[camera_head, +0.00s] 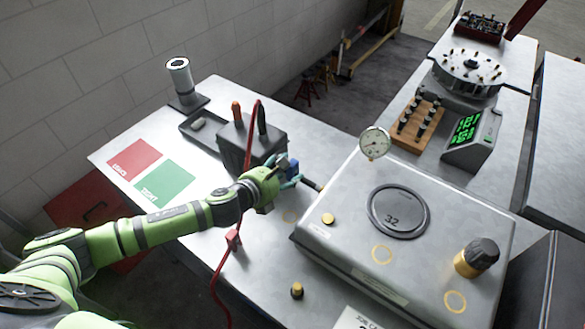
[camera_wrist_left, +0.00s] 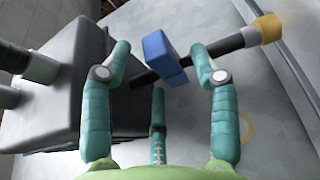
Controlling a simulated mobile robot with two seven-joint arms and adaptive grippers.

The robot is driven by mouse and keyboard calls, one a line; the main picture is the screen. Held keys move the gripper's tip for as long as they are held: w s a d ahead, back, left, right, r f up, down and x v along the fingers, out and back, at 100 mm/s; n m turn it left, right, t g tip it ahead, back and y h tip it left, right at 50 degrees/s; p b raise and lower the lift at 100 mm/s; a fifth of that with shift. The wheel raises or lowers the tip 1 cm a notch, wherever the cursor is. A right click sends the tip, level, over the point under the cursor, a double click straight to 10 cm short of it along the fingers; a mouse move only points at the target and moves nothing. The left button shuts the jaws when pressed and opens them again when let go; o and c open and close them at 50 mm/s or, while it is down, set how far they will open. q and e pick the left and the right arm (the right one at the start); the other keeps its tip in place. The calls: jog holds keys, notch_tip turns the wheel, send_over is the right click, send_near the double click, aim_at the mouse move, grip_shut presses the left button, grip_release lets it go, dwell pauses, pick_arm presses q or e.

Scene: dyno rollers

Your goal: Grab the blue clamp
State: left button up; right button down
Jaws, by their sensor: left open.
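The blue clamp (camera_wrist_left: 165,56) is a small blue block on a dark rod (camera_wrist_left: 225,46) in the left wrist view. In the head view the clamp (camera_head: 287,166) shows only as a small blue patch, partly hidden by my left gripper (camera_head: 285,176). In the left wrist view the teal fingers of my left gripper (camera_wrist_left: 160,75) are spread apart, with the clamp between and just beyond the tips of the upper two. I cannot tell whether a finger touches it. My right gripper is not in view.
A dark grey box (camera_head: 235,143) with a red cable (camera_head: 249,135) stands beside the gripper. A large metal machine (camera_head: 340,215) with a dial gauge (camera_head: 374,142) is to the right. Red and green mats (camera_head: 165,185) lie left on the table (camera_head: 205,250).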

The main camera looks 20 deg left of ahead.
pick_arm(q)
jog(key=shift+c, duration=0.8)
jog(key=c, duration=0.7)
grip_shut()
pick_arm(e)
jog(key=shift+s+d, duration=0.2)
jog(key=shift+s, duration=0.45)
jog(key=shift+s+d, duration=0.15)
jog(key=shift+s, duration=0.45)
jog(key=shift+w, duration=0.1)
